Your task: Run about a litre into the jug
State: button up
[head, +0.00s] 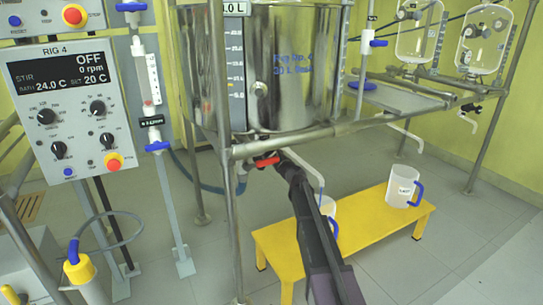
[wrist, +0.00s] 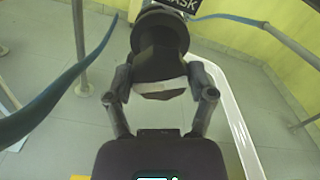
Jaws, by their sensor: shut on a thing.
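A large steel vessel (head: 290,70) with a level scale stands at centre. A red lever (head: 267,161) shows under it. My arm reaches up to its underside, and my gripper (head: 284,160) is beside that lever. In the wrist view my gripper (wrist: 160,88) is shut on a dark round knob (wrist: 160,45) with a pale faceted end. A white spout pipe (head: 308,168) bends down from there, also in the wrist view (wrist: 232,110). Below its end a jug (head: 328,207) stands on the yellow bench (head: 375,222), mostly hidden by my arm. Its fill level cannot be told.
A second white jug (head: 401,188) with a blue handle stands on the bench's right. Steel frame posts (head: 232,200) stand close left of my arm. The control panel (head: 70,100) reads OFF, 0 rpm. Smaller glass vessels (head: 480,45) hang at right.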

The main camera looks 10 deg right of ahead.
jog(key=shift+w, duration=0.1)
jog(key=o, duration=1.1)
jog(key=shift+s, duration=0.2)
jog(key=v, duration=1.1)
jog(key=shift+s+d, duration=0.15)
jog(key=shift+s, duration=0.15)
